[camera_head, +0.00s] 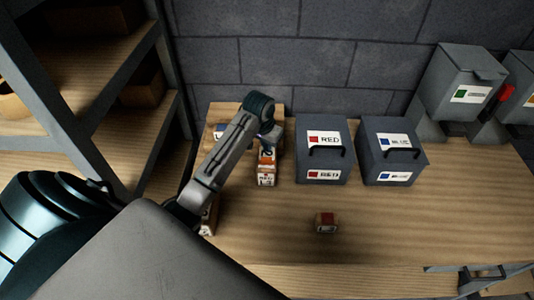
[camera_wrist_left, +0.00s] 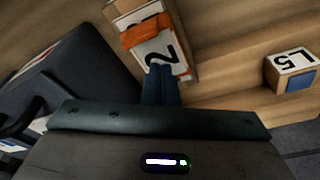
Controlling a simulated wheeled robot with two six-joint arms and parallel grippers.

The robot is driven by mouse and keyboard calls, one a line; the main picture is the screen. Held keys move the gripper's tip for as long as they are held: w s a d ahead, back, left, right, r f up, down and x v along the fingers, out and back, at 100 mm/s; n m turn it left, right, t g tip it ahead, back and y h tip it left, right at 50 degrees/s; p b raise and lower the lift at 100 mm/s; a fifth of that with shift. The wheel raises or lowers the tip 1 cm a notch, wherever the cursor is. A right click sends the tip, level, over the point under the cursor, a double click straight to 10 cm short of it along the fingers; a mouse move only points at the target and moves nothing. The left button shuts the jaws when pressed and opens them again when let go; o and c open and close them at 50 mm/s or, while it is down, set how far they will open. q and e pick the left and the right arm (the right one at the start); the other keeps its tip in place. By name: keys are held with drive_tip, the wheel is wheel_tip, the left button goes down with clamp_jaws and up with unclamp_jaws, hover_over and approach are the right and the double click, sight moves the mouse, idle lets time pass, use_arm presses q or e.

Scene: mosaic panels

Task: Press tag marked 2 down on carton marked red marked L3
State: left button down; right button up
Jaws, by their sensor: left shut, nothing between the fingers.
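A carton with a red label (camera_head: 266,180) stands on the bench, left of the grey bins; its L number is not legible to me. The tag marked 2 (camera_wrist_left: 163,48), white with an orange band, lies on top of this carton, whose edge shows in the left wrist view (camera_wrist_left: 124,7). My left gripper (camera_wrist_left: 163,70) is shut and empty, its fingertips at the tag's edge by the 2; they look to be touching it. In the head view my left gripper (camera_head: 268,148) is over the tag, partly hiding it. My right gripper is not in view.
Grey lidded bins marked RED (camera_head: 338,138) and blue (camera_head: 382,148) stand just right of the carton. A carton marked L5 (camera_wrist_left: 290,70) with a blue square is nearby. The bench (camera_head: 420,225) is clear at right.

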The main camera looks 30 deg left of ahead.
use_arm(q)
drive_tip(key=shift+f, duration=0.8)
drive_tip(key=shift+r, duration=0.1)
drive_tip(key=shift+r+p, duration=0.35)
drive_tip(key=shift+r, duration=0.9)
wheel_tip(320, 180, up, 5)
drive_tip(key=shift+r, duration=0.2)
